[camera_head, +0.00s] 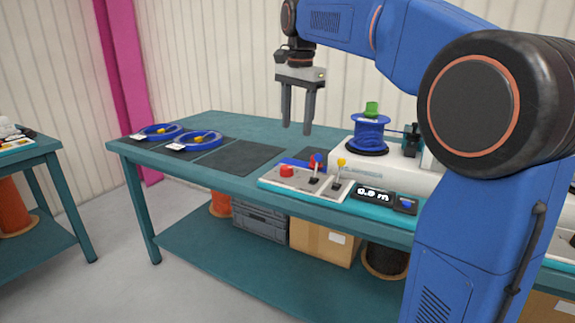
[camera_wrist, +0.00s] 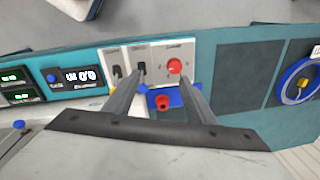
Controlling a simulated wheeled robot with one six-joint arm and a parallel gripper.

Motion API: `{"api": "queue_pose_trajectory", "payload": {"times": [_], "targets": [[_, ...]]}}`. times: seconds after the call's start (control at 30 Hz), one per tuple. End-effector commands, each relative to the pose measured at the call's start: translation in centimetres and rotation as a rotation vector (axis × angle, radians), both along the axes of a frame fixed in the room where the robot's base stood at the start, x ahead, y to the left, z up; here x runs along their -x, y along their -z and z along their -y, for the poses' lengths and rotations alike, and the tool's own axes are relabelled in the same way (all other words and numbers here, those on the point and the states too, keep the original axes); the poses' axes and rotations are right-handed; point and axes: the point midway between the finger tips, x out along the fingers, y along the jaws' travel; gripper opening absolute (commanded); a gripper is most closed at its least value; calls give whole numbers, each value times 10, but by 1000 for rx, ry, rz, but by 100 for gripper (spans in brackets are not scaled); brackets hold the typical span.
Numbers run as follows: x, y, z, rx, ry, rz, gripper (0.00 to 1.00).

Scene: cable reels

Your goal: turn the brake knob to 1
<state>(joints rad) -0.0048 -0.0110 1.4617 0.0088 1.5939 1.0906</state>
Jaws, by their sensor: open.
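The control panel (camera_head: 300,190) is a pale box on the front of the table, carrying a round red knob (camera_head: 287,171) at its left and two levers. One lever (camera_head: 315,180) has a blue top with red just behind it; the other (camera_head: 337,180) has a yellow top. The red knob also shows in the wrist view (camera_wrist: 174,66). The panel's markings are too small to read, so I cannot tell which number any control points to. My gripper (camera_head: 297,129) is open and empty, above the table behind the panel, touching nothing. Its fingers (camera_wrist: 160,80) frame the panel area in the wrist view.
A display (camera_head: 372,194) and a small blue-button box (camera_head: 405,204) sit right of the panel. A blue reel (camera_head: 369,133) stands on a white machine behind. A blue plate with a red piece (camera_wrist: 162,103) lies behind the panel. Dark mats and blue coils (camera_head: 193,141) lie left.

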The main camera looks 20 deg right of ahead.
Motion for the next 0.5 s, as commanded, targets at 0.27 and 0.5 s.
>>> {"api": "queue_pose_trajectory", "payload": {"times": [0.27, 0.5], "targets": [[-53, -14, -1, -14, 175, -52, 50], [-61, -10, -1, -15, 208, -64, 50]]}}
